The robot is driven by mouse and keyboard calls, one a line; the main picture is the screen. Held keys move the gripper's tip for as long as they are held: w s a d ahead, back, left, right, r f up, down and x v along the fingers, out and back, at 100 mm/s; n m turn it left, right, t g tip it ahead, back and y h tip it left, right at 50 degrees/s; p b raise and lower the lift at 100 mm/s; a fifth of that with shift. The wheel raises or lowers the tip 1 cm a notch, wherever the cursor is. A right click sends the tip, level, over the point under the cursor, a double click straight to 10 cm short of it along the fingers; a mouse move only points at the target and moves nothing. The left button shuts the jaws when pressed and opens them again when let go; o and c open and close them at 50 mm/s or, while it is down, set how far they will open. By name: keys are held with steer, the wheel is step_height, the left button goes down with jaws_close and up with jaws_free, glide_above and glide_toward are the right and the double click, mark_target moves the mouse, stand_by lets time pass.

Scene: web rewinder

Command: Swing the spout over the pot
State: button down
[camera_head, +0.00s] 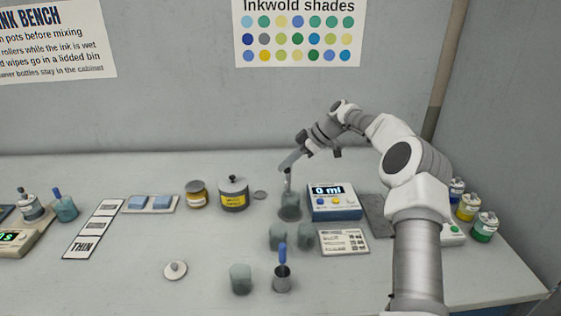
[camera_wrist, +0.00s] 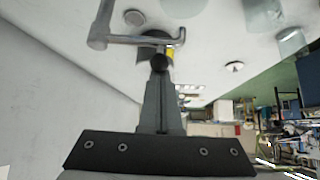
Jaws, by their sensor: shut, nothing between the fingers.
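The spout is a grey metal tube. In the wrist view the spout (camera_wrist: 135,40) crosses just beyond my fingertips, with a thick round end at left and a short bent end at right. In the head view the spout (camera_head: 291,160) is pale and partly hidden by my gripper. My gripper (camera_head: 303,146) is up beside it; in the wrist view my gripper (camera_wrist: 160,75) is shut and empty. Contact with the spout cannot be told.
A blue dispenser box (camera_head: 334,206) reading 0 ml stands right of the spout. The front left bench is mostly clear.

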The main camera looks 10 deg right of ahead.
steer(key=shift+s+d, duration=0.1)
steer(key=shift+d, duration=0.45)
stand_by(0.4)
steer(key=a+b, duration=0.1)
steer(key=a, duration=0.3)
steer(key=w+p+v, duration=0.2)
steer(key=v, duration=0.8)
steer(key=shift+r+p, duration=0.3)
steer(key=shift+r, duration=0.1)
steer(key=shift+d, duration=0.15)
